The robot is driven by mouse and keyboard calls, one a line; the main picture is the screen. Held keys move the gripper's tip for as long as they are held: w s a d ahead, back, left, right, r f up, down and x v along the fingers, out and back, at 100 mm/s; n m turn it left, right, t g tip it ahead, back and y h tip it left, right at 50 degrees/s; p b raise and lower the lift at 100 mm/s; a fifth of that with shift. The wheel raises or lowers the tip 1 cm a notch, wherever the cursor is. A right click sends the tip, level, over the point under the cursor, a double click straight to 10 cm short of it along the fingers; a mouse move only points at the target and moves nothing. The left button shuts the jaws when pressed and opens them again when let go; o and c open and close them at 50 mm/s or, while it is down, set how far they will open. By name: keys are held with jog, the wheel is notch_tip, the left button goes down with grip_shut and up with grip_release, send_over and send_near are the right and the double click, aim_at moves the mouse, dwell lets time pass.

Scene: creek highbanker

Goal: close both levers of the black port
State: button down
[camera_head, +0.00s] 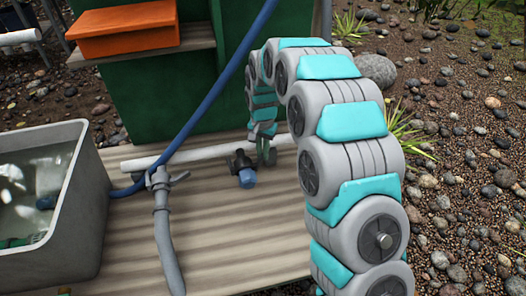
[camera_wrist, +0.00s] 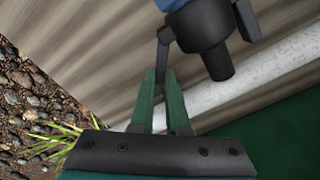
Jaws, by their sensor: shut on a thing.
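The black port (camera_wrist: 203,38) fills the top of the wrist view, with a blue part at its upper end. In the head view the port (camera_head: 240,160) sits at the white pipe, its blue end (camera_head: 247,178) toward the front. In the wrist view one lever (camera_wrist: 163,48) stands off the port's left side and runs down between my green fingers. My gripper (camera_wrist: 161,78) is shut on this lever. The other lever (camera_wrist: 247,20) lies at the port's right side, apart from my gripper. My gripper (camera_head: 266,155) shows small and partly hidden in the head view.
A white pipe (camera_head: 205,152) crosses the ribbed deck (camera_head: 225,235) behind the port. A grey hose with a valve (camera_head: 161,190) and a blue hose (camera_head: 215,100) lie left. A grey tub (camera_head: 75,220) of water stands far left. A green housing (camera_head: 160,95) rises behind.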

jog(key=shift+w+a+n+p, duration=0.1)
jog(key=shift+a+n+p, duration=0.4)
jog(key=shift+n, duration=0.6)
jog(key=shift+w+a+n+p, duration=0.1)
jog(key=shift+a+n+p, duration=0.4)
jog(key=shift+n, duration=0.6)
jog(key=shift+a+n+p, duration=0.35)
jog(key=shift+n+p, duration=0.2)
jog(key=shift+n, duration=0.55)
jog(key=c, duration=0.9)
grip_release()
